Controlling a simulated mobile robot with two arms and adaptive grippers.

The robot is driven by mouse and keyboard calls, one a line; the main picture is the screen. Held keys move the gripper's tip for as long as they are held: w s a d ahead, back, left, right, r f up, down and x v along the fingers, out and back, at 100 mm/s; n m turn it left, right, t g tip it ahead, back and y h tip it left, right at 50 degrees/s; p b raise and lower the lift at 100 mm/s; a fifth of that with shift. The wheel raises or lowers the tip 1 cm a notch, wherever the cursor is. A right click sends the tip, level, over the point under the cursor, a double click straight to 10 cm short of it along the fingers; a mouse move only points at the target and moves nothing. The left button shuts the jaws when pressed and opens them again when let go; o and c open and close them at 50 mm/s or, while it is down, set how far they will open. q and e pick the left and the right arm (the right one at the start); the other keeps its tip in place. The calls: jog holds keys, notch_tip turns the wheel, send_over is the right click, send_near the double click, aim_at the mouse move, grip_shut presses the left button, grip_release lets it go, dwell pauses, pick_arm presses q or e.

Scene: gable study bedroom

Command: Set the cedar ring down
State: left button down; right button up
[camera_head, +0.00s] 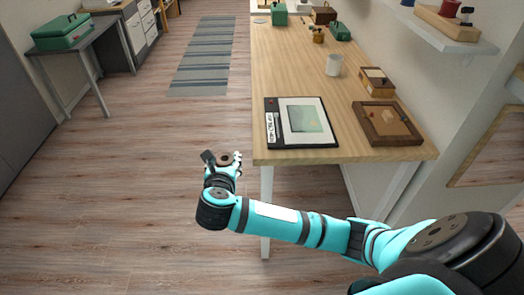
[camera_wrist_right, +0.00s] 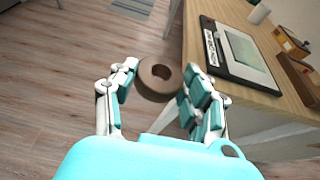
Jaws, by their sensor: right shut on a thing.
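The cedar ring (camera_wrist_right: 157,78) is a small brown ring with a hole in its middle. It sits between the fingers of my right gripper (camera_wrist_right: 156,92), which is shut on it. In the head view the ring (camera_head: 223,158) shows small at the tip of my right gripper (camera_head: 222,162). The gripper is left of the near left corner of the wooden desk (camera_head: 290,68), over the floor and apart from the desk. My left gripper is not in view.
Along the desk's near part lie a framed picture board (camera_head: 303,122) and a wooden tray-like frame (camera_head: 387,124). Behind them stand a small wooden box (camera_head: 376,82) and a white mug (camera_head: 334,65). A wall shelf (camera_head: 440,30) hangs at right. Bare desk top shows left of the mug.

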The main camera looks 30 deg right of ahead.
jog(key=p, duration=0.2)
send_over(263, 154)
jog(key=shift+w+d+f, duration=0.1)
jog(key=shift+w+f, duration=0.1)
jog(key=shift+f, duration=2.2)
jog(key=shift+s+f, duration=0.1)
jog(key=shift+f, duration=0.2)
